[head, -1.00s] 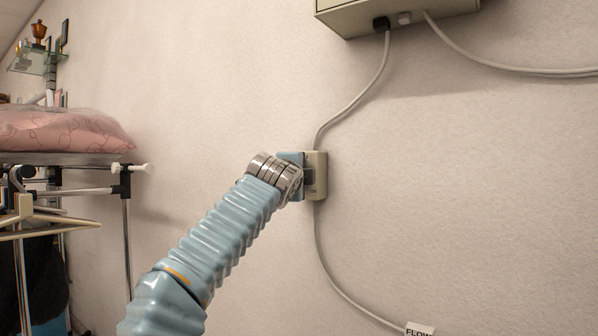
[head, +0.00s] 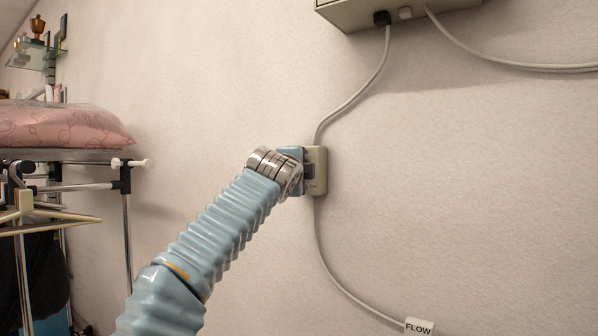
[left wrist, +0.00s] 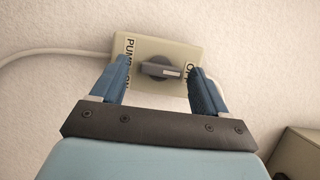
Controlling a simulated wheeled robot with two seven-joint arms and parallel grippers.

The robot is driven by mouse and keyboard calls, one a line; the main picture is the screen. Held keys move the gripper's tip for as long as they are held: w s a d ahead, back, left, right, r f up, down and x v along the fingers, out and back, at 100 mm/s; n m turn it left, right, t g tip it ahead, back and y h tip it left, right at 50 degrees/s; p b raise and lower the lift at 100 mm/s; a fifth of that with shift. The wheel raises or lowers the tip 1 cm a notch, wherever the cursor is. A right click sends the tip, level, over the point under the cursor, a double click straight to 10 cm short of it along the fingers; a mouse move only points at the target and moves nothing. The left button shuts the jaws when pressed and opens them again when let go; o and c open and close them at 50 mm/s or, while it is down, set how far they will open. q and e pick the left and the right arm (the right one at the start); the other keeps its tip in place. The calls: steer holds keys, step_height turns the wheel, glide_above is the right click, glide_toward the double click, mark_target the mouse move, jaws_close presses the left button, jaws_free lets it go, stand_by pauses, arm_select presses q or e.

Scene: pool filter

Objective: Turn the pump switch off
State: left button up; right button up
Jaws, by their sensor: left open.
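The pump switch is a beige box on the wall, seen in the head view (head: 319,172) and the left wrist view (left wrist: 174,50). Its dark rotary knob (left wrist: 155,67) lies roughly across the box. A white mark on the knob sits at its right end, toward the partly hidden OFF label; the PUMP ON label is at the left, partly covered. My left gripper (left wrist: 160,76) is open at the box, with one blue finger on each side of the knob. I cannot tell whether the fingers touch it. In the head view my left gripper (head: 300,171) hides the box's left part. My right gripper is not in view.
A beige wall box (head: 395,12) hangs above, with a grey cable (head: 370,90) running down to the switch. Another cable leads down to a FLOW tag (head: 418,327). A rack with a pink pillow (head: 62,126) stands at the left.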

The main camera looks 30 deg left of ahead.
arm_select(q)
steer(key=b+v, duration=0.4)
steer(key=v, duration=0.9)
steer(key=shift+s, duration=0.35)
steer(key=shift+d, duration=0.1)
